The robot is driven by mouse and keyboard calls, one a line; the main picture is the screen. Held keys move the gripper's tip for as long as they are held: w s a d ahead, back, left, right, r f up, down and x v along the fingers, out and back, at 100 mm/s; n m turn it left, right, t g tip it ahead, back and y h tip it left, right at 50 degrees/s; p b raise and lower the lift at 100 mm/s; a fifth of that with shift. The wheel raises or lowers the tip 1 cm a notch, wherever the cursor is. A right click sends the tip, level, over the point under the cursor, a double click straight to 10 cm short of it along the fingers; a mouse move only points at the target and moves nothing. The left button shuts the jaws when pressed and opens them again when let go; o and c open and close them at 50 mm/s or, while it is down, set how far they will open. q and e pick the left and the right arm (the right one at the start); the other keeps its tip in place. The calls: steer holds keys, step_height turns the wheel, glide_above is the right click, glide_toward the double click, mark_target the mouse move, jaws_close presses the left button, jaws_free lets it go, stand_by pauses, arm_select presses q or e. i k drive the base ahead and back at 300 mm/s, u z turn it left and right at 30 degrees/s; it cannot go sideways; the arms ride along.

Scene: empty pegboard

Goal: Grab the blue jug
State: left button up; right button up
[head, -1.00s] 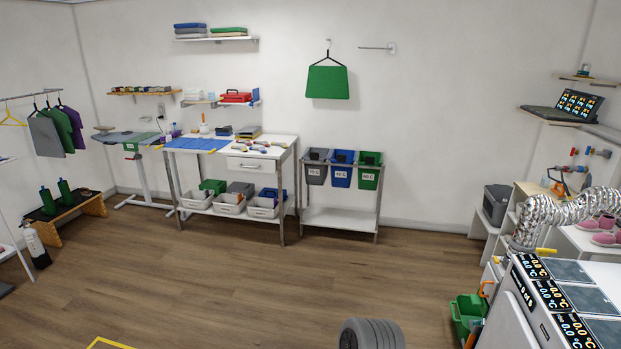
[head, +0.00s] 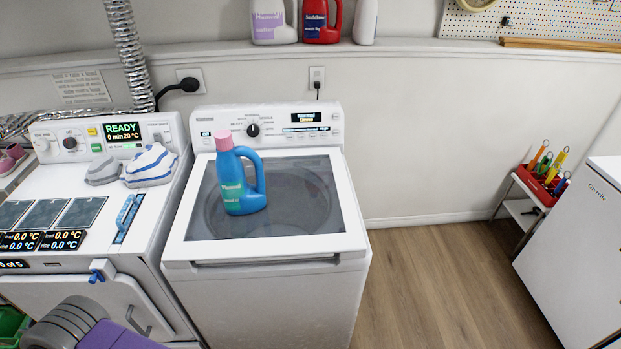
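A blue jug (head: 233,186) with a pink cap and a side handle stands upright on the glass lid of the white top-loading washing machine (head: 268,308). The handle is on its right side in the head view. Nothing touches the jug apart from the lid under it. Part of one of my arms, grey and purple, shows at the bottom left, well below the jug. Neither gripper is in view.
Bottles, including a red one (head: 321,20), line the shelf behind. Open floor (head: 440,285) lies right, before a white cabinet (head: 585,245).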

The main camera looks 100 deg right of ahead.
mark_target(239, 197)
steer(key=z, duration=1.95)
